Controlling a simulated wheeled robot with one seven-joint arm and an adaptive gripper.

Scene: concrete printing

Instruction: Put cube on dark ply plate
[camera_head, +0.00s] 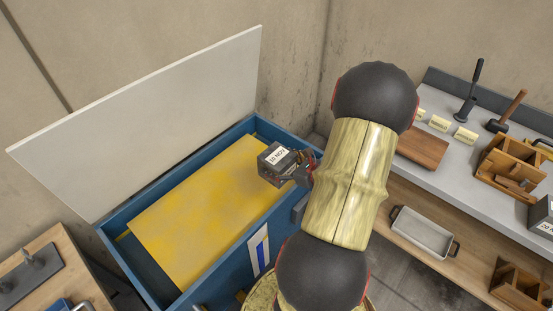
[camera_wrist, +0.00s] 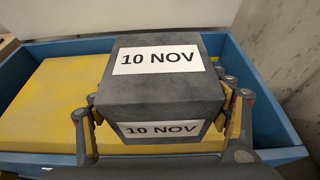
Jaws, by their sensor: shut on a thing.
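A dark grey cube (camera_head: 277,160) with a white "10 NOV" label is held in my gripper (camera_head: 296,167), over the right part of a yellow slab inside the blue box. In the wrist view the cube (camera_wrist: 160,85) fills the middle, with "10 NOV" labels on two faces. The fingers of my gripper (camera_wrist: 163,117) are shut on its two sides. A flat brown wooden plate (camera_head: 422,148), probably the dark ply plate, lies on the grey bench top at the right, beyond my arm. My arm hides part of its left side.
The blue box (camera_head: 262,255) holds the yellow slab (camera_head: 195,215); its white lid (camera_head: 150,120) stands open. The grey bench (camera_head: 455,165) carries small labelled blocks, a mallet (camera_head: 508,110), wooden moulds (camera_head: 510,165) and another labelled dark cube (camera_head: 541,215). A metal tray (camera_head: 424,233) sits below.

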